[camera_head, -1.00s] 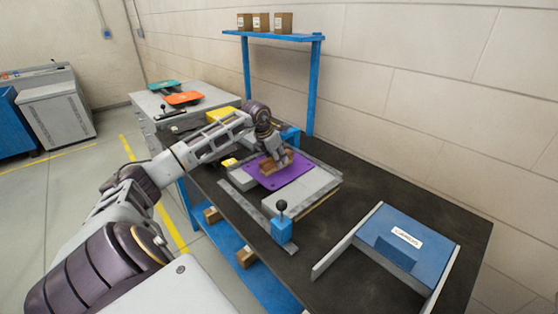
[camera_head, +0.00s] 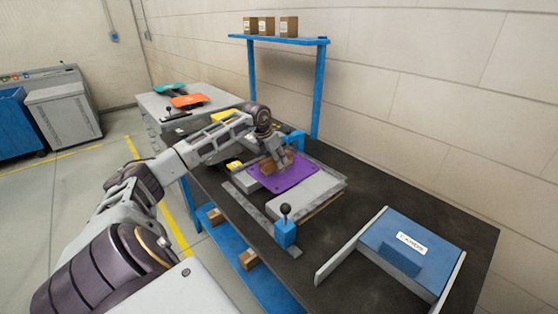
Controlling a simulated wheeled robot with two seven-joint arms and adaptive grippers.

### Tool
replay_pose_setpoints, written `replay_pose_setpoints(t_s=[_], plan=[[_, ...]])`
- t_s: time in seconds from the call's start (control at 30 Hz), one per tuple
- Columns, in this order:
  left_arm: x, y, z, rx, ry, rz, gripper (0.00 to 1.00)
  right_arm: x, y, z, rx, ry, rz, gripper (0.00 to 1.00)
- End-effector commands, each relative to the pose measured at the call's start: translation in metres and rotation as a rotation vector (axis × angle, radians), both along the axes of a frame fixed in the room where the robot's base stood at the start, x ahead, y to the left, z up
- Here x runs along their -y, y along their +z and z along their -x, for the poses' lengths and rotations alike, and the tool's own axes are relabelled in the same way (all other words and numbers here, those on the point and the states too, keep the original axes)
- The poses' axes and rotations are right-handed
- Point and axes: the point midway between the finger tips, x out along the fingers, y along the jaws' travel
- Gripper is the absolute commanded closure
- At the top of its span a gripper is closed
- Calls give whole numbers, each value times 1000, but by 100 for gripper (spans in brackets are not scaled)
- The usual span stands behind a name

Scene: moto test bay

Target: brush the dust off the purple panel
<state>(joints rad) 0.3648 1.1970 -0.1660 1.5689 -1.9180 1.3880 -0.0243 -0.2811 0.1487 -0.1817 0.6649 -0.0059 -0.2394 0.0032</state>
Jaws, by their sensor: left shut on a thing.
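The purple panel (camera_head: 292,176) lies flat on a grey fixture (camera_head: 318,192) on the dark workbench. My left gripper (camera_head: 278,160) is over the panel's far left part, pointing down. It is shut on a brown brush (camera_head: 289,157), which is at or just above the panel's surface; whether it touches is hard to tell. Dust on the panel is too small to make out. My right gripper is not in view.
A blue block with a black knob (camera_head: 285,229) stands at the fixture's near corner. A blue labelled tray (camera_head: 405,241) with grey side rails is at the right. A blue shelf (camera_head: 280,39) bears small boxes. Orange and teal panels (camera_head: 188,100) lie on a grey cabinet behind.

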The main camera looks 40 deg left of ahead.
Motion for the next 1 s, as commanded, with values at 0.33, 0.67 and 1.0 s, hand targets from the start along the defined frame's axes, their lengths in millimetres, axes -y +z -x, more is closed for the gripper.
replay_pose_setpoints(t_s=[0.33, 0.67, 1.0], plan=[[-8, -1, 0, -4, 0, 0, 79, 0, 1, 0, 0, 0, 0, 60], [-5, -1, 0, -3, -1, -1, 79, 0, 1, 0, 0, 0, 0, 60], [11, 1, 1, -2, -2, 0, 79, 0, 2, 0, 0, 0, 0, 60]])
